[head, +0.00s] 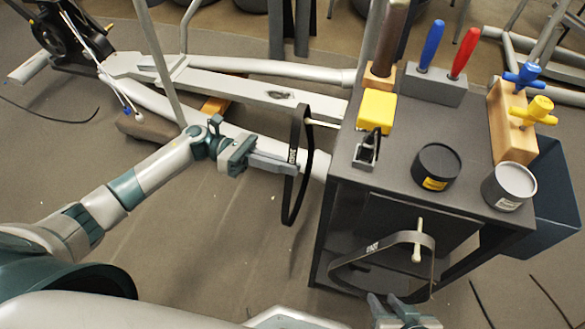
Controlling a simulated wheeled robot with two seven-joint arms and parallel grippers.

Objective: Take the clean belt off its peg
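A black belt loop (307,165) with a small white label hangs at the left side of the dark cart, its top at a pale peg (325,123). My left gripper (290,163) reaches it from the left, and its fingers look shut on the belt's left strand. Another black belt (345,261), also with white lettering, hangs in a loose loop on the front peg (418,240). Which belt is the clean one is not clear from their looks. My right gripper (395,312) is at the bottom edge below the front belt, partly cut off; its opening cannot be judged.
The cart top (400,187) holds a yellow-topped tool (377,110), a black tin (437,166), a grey tin (508,185) and screwdrivers (432,45) in a block. A blue bin (552,190) is at its right. An elliptical machine's rails (255,95) lie behind my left arm.

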